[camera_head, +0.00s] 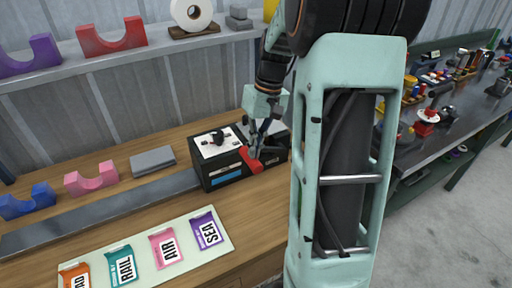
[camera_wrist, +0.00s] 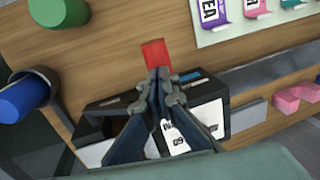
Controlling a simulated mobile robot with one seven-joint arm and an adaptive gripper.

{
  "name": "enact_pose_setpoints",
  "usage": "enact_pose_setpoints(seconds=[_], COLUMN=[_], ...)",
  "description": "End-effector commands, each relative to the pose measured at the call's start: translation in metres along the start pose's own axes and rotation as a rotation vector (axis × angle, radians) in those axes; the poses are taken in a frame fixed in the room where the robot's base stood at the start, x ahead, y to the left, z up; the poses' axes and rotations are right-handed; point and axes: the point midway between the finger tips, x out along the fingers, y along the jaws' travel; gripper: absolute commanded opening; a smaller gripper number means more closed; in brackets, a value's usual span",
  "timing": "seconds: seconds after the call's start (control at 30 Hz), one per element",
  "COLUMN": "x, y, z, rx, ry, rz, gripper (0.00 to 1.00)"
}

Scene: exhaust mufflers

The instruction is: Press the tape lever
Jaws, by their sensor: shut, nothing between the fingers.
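A black tape dispenser box (camera_head: 227,180) with a white labelled top and a blue strip on its front stands on the wooden bench. A red lever (camera_head: 251,162) sticks out at its front right; its red end also shows in the wrist view (camera_wrist: 154,52). My gripper (camera_head: 256,150) points down at the lever, its fingertips close beside or over it. In the wrist view my gripper (camera_wrist: 158,76) has its fingertips together with nothing between them, just below the red end. I cannot tell whether they touch the lever. The fingers hide part of the box (camera_wrist: 212,112).
A pale board (camera_head: 150,262) with several coloured label cards lies in front. Pink (camera_head: 91,178) and blue (camera_head: 28,201) cradles and a grey block (camera_head: 152,160) are left of the box. Green (camera_wrist: 60,12) and blue (camera_wrist: 22,98) cylinders stand near it in the wrist view.

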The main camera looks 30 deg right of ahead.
Motion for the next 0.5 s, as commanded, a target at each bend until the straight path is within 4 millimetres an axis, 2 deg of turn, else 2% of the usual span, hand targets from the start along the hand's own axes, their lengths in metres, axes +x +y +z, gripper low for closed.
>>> enact_pose_setpoints(seconds=[0.37,0.5], x=[0.015,0.028], y=[-0.006,-0.011], z=[0.0,0.0], rx=[-0.003,-0.007], ry=[0.0,-0.001], rz=[0.076,0.145], gripper=[0.0,0.0])
